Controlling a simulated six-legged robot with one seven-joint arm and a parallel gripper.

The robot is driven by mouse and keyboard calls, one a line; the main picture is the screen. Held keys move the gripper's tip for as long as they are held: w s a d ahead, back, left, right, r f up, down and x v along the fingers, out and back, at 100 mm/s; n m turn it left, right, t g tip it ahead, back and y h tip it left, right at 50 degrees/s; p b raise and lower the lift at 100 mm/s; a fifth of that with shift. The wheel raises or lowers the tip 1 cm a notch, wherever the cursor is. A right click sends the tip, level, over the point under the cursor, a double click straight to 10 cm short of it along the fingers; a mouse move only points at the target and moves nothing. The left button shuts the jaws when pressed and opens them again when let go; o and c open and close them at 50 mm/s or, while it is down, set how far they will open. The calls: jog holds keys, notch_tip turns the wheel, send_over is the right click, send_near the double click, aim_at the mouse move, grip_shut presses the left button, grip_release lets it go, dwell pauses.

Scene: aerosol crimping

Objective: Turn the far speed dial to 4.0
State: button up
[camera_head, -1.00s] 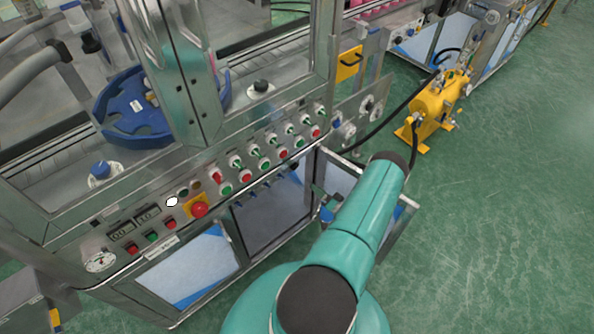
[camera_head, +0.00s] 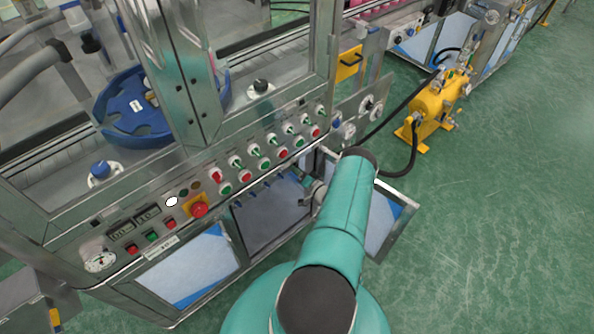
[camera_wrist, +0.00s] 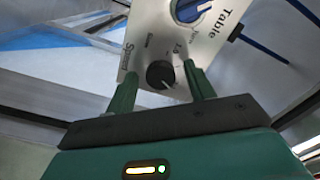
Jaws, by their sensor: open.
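In the wrist view a black speed dial (camera_wrist: 160,74) with a white pointer mark sits on a light panel (camera_wrist: 212,48), by the printed word "Speed". The mark points toward the lower right of that picture. My gripper (camera_wrist: 160,84) is open, with its two green fingers apart and nothing held. The dial appears between the fingertips; I cannot tell whether either finger touches it. In the head view my gripper is hidden by my arm. A plate with round dials (camera_head: 369,104) stands beyond my arm; I cannot tell whether it is the same panel.
A blue knob (camera_wrist: 188,8) by the word "Table" is close above the speed dial. In the head view a row of buttons and switches (camera_head: 265,163), a red emergency button (camera_head: 200,209) and a yellow tank (camera_head: 438,98) show. The green floor at right is clear.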

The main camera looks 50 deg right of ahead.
jog(key=c, duration=1)
jog(key=shift+m, duration=0.3)
jog(key=m, duration=1.1)
jog(key=shift+r, duration=0.15)
jog(key=shift+m, duration=0.3)
jog(key=o, duration=1)
